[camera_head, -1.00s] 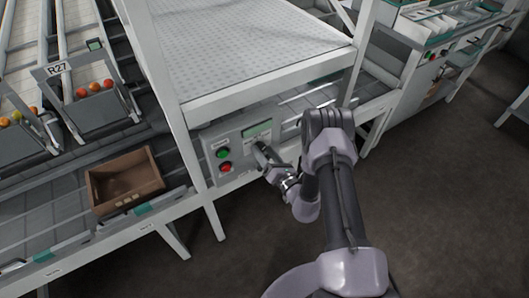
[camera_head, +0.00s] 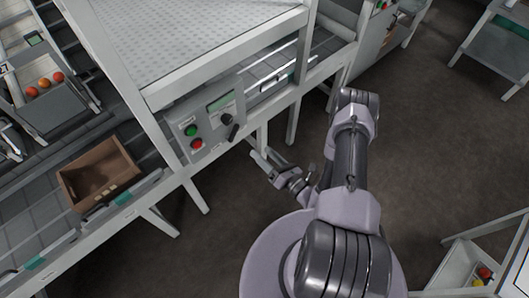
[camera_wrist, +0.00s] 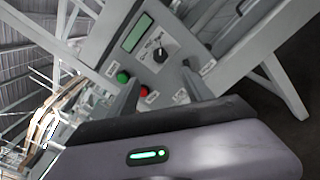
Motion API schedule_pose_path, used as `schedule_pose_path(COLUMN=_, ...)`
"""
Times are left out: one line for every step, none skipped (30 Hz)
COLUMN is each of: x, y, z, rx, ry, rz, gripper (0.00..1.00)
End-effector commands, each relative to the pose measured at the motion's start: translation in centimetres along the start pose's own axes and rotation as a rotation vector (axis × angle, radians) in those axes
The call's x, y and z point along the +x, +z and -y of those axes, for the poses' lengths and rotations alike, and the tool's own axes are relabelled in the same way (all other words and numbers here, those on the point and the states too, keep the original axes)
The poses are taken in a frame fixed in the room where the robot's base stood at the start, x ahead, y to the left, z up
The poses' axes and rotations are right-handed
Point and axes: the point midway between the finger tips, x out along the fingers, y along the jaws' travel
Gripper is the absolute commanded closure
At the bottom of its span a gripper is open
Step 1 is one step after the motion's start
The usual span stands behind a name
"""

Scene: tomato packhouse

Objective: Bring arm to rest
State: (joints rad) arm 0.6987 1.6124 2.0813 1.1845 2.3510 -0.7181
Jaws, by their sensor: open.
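My gripper (camera_head: 268,160) is open and empty in the head view, hanging in front of the conveyor frame, below and right of the control panel (camera_head: 203,124). The arm bends back from it toward my base. The panel carries a green button (camera_head: 191,130), a red button (camera_head: 197,144), a black dial (camera_head: 226,119) and a small green display (camera_head: 221,101). In the wrist view the two fingers of my gripper (camera_wrist: 160,95) stand apart, with the panel (camera_wrist: 112,62) beyond them. Nothing is seen between the fingers.
An empty brown crate (camera_head: 97,183) sits on the lower conveyor at left. Chutes with tomatoes (camera_head: 44,84) stand behind it. A white conveyor frame (camera_head: 232,62) rises above the panel. A shelf with tomatoes (camera_head: 478,272) is at lower right. Dark floor (camera_head: 420,130) lies open at right.

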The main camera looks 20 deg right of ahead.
Motion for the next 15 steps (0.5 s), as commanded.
schedule_pose_path(x=0.0, y=0.0, z=0.0, rx=0.0, ry=0.0, rz=0.0, gripper=0.41)
schedule_pose_path(x=0.0, y=0.0, z=0.0, rx=0.0, ry=0.0, rz=0.0, gripper=0.41)
schedule_pose_path(x=0.0, y=0.0, z=0.0, rx=0.0, ry=0.0, rz=0.0, gripper=0.41)
schedule_pose_path(x=0.0, y=0.0, z=0.0, rx=0.0, ry=0.0, rz=-0.001, gripper=0.41)
schedule_pose_path(x=0.0, y=0.0, z=0.0, rx=0.0, ry=0.0, rz=-0.001, gripper=0.41)
schedule_pose_path(x=0.0, y=0.0, z=0.0, rx=0.0, ry=0.0, rz=-0.001, gripper=0.41)
schedule_pose_path(x=0.0, y=0.0, z=0.0, rx=0.0, ry=0.0, rz=-0.001, gripper=0.41)
schedule_pose_path(x=0.0, y=0.0, z=0.0, rx=0.0, ry=0.0, rz=-0.001, gripper=0.41)
schedule_pose_path(x=0.0, y=0.0, z=0.0, rx=0.0, ry=0.0, rz=-0.001, gripper=0.41)
schedule_pose_path(x=0.0, y=0.0, z=0.0, rx=0.0, ry=0.001, rz=-0.001, gripper=0.41)
schedule_pose_path(x=0.1, y=0.1, z=-0.1, rx=-0.003, ry=0.005, rz=-0.002, gripper=0.41)
schedule_pose_path(x=0.5, y=0.5, z=-0.6, rx=-0.012, ry=0.026, rz=-0.006, gripper=0.41)
schedule_pose_path(x=1.0, y=1.2, z=-1.3, rx=-0.028, ry=0.059, rz=-0.012, gripper=0.41)
schedule_pose_path(x=1.7, y=2.1, z=-2.5, rx=-0.051, ry=0.109, rz=-0.024, gripper=0.41)
schedule_pose_path(x=2.8, y=3.6, z=-4.7, rx=-0.095, ry=0.199, rz=-0.046, gripper=0.41)
